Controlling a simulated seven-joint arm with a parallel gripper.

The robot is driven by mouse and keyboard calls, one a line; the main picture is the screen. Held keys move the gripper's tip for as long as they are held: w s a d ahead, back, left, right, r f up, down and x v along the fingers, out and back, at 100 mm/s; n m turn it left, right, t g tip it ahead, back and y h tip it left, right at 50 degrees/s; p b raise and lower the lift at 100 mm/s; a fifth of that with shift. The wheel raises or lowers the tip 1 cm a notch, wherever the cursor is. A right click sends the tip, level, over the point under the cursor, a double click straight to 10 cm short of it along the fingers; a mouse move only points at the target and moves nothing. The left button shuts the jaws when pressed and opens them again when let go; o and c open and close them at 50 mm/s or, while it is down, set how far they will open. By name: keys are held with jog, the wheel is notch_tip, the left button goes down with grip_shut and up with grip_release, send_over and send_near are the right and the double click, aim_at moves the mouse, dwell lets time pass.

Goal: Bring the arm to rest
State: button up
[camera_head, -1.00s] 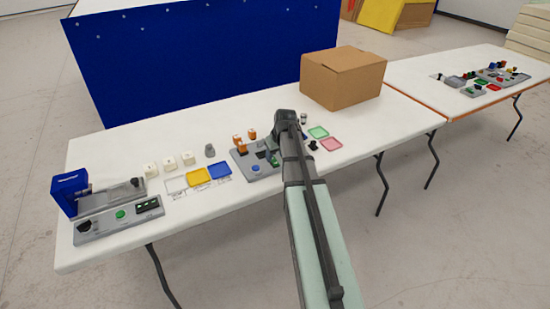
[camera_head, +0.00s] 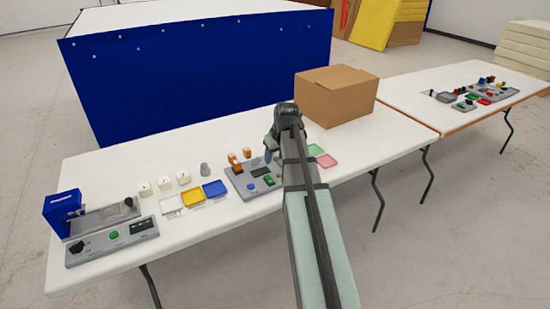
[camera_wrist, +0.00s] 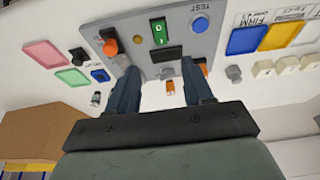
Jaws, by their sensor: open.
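My gripper (camera_wrist: 159,90) is open and empty in the wrist view, its two dark fingers apart in front of a grey control panel (camera_wrist: 190,45). In the head view my gripper (camera_head: 272,148) is seen from behind, over the panel (camera_head: 245,187) in the middle of the white table. My arm hides the panel's right part. The panel bears a blue TEST button (camera_wrist: 200,24), a green switch (camera_wrist: 158,32) and an orange knob (camera_wrist: 110,47). I cannot tell the exact height of the fingertips above the panel.
A cardboard box (camera_head: 335,97) stands behind and right of my gripper. Left are blue (camera_head: 214,189) and yellow (camera_head: 193,198) trays, several pale blocks (camera_head: 164,183) and a blue-and-grey machine (camera_head: 62,213). Pink (camera_head: 326,160) and green trays lie right. A second table (camera_head: 450,110) stands farther right.

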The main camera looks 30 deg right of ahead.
dwell(0.4)
jog(key=s+a+f+g, duration=0.2)
jog(key=s+a+f, duration=0.35)
jog(key=f, duration=0.55)
jog(key=s+a+f+g+y, duration=0.15)
jog(key=s+a+f, duration=0.45)
jog(key=f, duration=0.6)
jog(key=s+a+f+g+h, duration=0.1)
jog(key=s+a+f+g, duration=0.25)
jog(key=s+f, duration=0.55)
jog(key=s+a+f+g, duration=0.1)
jog(key=s+a+f, duration=0.4)
jog(key=s+f, duration=0.4)
jog(key=s+a+f+g, duration=0.2)
jog(key=s+a+f, duration=0.3)
jog(key=s+f, duration=0.4)
jog(key=s, duration=0.6)
jog(key=shift+s+f+g, duration=0.2)
jog(key=shift+s+g, duration=0.1)
jog(key=shift+s, duration=0.1)
